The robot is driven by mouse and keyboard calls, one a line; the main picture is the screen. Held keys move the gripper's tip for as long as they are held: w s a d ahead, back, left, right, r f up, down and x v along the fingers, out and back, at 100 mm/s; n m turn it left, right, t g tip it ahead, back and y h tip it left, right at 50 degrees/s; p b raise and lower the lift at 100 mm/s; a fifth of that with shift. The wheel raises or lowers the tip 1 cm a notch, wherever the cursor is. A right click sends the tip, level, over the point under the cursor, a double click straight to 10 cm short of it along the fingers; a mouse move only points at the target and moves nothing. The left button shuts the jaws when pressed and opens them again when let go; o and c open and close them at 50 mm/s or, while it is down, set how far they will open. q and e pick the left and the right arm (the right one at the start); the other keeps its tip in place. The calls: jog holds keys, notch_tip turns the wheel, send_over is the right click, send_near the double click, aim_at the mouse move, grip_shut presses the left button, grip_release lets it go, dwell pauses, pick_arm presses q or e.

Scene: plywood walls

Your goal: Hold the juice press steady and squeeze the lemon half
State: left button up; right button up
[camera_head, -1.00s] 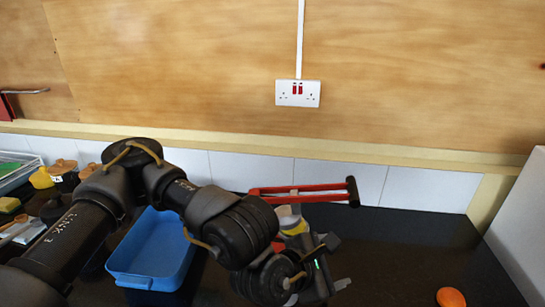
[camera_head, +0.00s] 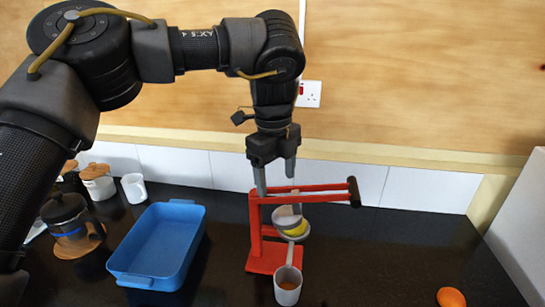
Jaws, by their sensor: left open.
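The red juice press (camera_head: 267,260) stands on the dark counter, its lever arm raised roughly level with a black grip (camera_head: 353,192) at its right end. The yellow lemon half (camera_head: 297,229) sits in the press's grey cup, partly hidden under the pressing part. My left gripper (camera_head: 276,182) points down at the top of the press, open. One finger is beside the upright's top and the other is by the lever; I cannot tell whether they touch the press. My right gripper is out of view.
A blue tray (camera_head: 157,246) lies to the left, with a coffee press (camera_head: 72,222), white mug (camera_head: 134,188) and jars beyond. An orange round thing (camera_head: 451,297) lies at right.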

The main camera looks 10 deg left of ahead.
pick_arm(q)
jog(key=shift+w+a+r+n, duration=0.6)
jog(key=shift+w+n, duration=1.3)
jog(key=shift+n, duration=1.5)
jog(key=shift+y, duration=0.3)
notch_tip(320, 180, down, 11)
jog(key=shift+a+f, duration=0.1)
grip_shut()
grip_release()
notch_tip(320, 180, up, 12)
